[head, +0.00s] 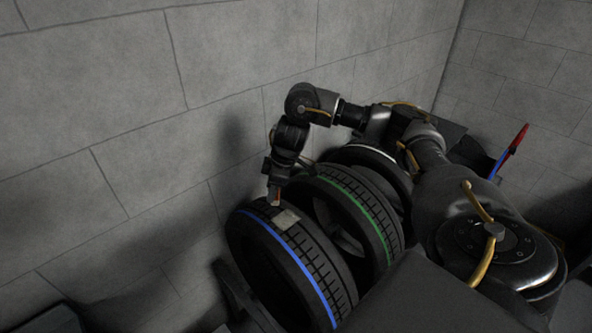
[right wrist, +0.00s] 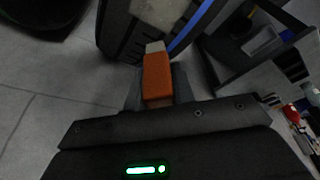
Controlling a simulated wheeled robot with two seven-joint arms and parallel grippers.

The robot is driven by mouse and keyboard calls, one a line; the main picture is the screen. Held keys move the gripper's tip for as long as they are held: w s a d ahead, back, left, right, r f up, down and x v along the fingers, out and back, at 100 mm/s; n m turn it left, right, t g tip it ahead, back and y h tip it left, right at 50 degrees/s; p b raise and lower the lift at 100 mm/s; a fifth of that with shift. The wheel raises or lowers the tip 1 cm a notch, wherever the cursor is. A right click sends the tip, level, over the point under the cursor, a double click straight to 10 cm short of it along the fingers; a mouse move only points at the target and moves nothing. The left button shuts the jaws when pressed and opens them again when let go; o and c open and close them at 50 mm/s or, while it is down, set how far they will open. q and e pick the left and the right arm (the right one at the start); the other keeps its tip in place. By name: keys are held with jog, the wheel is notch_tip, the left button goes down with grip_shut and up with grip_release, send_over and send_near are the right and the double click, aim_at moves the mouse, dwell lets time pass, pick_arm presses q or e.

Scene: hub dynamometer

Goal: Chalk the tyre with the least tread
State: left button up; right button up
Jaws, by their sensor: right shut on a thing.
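The tyre with a blue stripe (head: 318,262) stands nearest. A pale patch (head: 287,218) lies across its tread; the patch also shows at the top of the right wrist view (right wrist: 160,12). Behind it stand a green-striped tyre (head: 372,205) and a tyre with a white stripe (head: 378,152), partly hidden by my arm. My right gripper (head: 274,192) is shut on an orange chalk holder with a pale tip (right wrist: 157,76). The tip is at the blue-striped tyre's tread, close to the patch; I cannot tell whether it touches. My left gripper is not in view.
A grey block wall (head: 120,110) runs close behind the tyres and my right arm. A red and blue item (head: 512,143) stands at the right.

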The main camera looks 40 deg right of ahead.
jog(key=shift+w+r, duration=0.15)
jog(key=shift+r, duration=0.95)
jog(key=shift+s+r, duration=0.2)
jog(key=shift+r, duration=0.05)
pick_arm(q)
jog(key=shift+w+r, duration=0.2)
pick_arm(e)
jog(key=shift+w, duration=0.1)
